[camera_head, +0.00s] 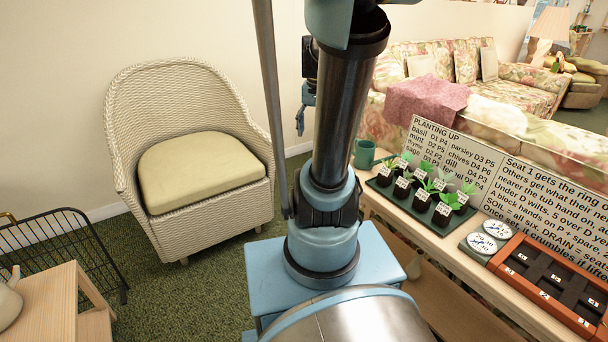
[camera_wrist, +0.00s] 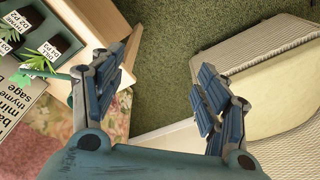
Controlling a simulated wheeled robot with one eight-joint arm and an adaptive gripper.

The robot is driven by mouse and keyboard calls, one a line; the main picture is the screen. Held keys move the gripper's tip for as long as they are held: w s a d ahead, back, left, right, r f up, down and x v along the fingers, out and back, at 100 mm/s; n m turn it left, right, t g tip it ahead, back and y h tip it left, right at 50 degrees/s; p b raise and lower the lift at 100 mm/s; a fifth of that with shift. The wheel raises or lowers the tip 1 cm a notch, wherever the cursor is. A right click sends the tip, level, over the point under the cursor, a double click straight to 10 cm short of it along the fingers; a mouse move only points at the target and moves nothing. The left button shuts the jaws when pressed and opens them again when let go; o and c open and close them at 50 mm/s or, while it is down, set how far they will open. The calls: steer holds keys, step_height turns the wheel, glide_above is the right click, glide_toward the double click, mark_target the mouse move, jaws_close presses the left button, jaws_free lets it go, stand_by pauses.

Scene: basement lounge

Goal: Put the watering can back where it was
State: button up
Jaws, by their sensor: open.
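No thing in either view can be clearly made out as a watering can. A cream rounded object with a spout-like tip (camera_head: 9,301) stands on a small wooden stand at the left edge of the head view, cut off by the frame. It may be the can. A teal mug (camera_head: 364,153) stands at the back of the bench. My gripper (camera_wrist: 160,95) is open in the wrist view, with nothing between its fingers, over green carpet. In the head view my arm mostly hides it.
The bench (camera_head: 448,237) holds a tray of labelled seedlings (camera_head: 384,182), round labelled discs (camera_head: 482,243), an orange planter (camera_head: 507,258) and text boards (camera_head: 433,150). A wicker chair (camera_head: 180,210) stands against the wall. A black wire rack (camera_head: 75,245) is at left. Carpet between is clear.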

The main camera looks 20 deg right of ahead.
steer(key=s+a+f+n, duration=0.2)
steer(key=s+a+f, duration=0.1)
steer(key=s, duration=0.3)
steer(key=s+a+f+n, duration=0.3)
steer(key=s+a+f, duration=0.1)
steer(key=s, duration=0.3)
steer(key=shift+f+t, duration=0.35)
steer(key=shift+t, duration=0.05)
steer(key=shift+s, duration=0.1)
